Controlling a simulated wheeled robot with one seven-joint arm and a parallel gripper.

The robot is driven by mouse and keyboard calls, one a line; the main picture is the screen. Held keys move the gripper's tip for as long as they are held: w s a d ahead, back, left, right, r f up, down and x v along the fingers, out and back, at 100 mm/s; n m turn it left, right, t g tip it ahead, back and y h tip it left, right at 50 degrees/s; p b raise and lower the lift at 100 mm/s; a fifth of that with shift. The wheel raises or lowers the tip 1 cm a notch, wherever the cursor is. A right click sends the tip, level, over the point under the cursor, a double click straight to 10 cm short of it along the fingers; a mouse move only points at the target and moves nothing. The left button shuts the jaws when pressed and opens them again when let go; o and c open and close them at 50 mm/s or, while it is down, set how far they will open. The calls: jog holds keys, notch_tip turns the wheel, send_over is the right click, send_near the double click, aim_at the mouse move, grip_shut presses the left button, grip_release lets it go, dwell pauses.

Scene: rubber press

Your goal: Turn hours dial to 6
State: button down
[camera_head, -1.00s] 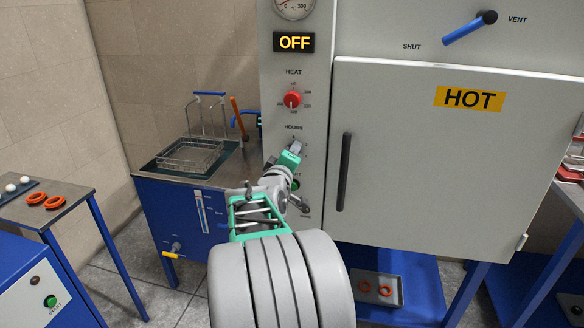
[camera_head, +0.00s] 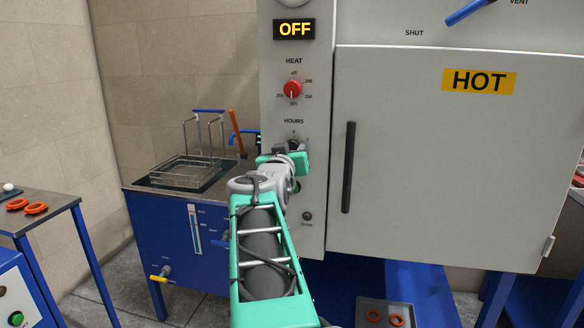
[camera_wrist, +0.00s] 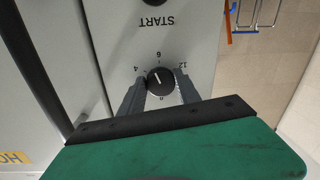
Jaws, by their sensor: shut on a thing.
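The hours dial (camera_wrist: 160,82) is a small round black knob with a white pointer line on the press's grey panel. The wrist view is upside down. In it the pointer aims up and slightly left, near the top mark; the small numbers around it are hard to read. My gripper (camera_wrist: 161,86) is shut on the dial, with one dark finger on each side. In the head view my gripper (camera_head: 284,160) is at the panel under the HOURS label (camera_head: 293,121) and hides most of the dial.
The red heat dial (camera_head: 292,89) is above, under the OFF display (camera_head: 294,30). A dark button (camera_head: 307,216) is below. The press door (camera_head: 440,150), with a black handle (camera_head: 348,167), is close on the right. A wire basket (camera_head: 186,171) stands on the left bench.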

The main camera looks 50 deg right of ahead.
jog(key=shift+w+f+m+b, duration=0.1)
jog(key=shift+f+m+b, duration=0.05)
jog(key=shift+m+b, duration=1.8)
jog(key=c, duration=0.9)
grip_release()
jog(key=shift+o, duration=0.2)
jog(key=shift+a, duration=0.15)
jog(key=v, duration=0.7)
jog(key=shift+a, duration=0.3)
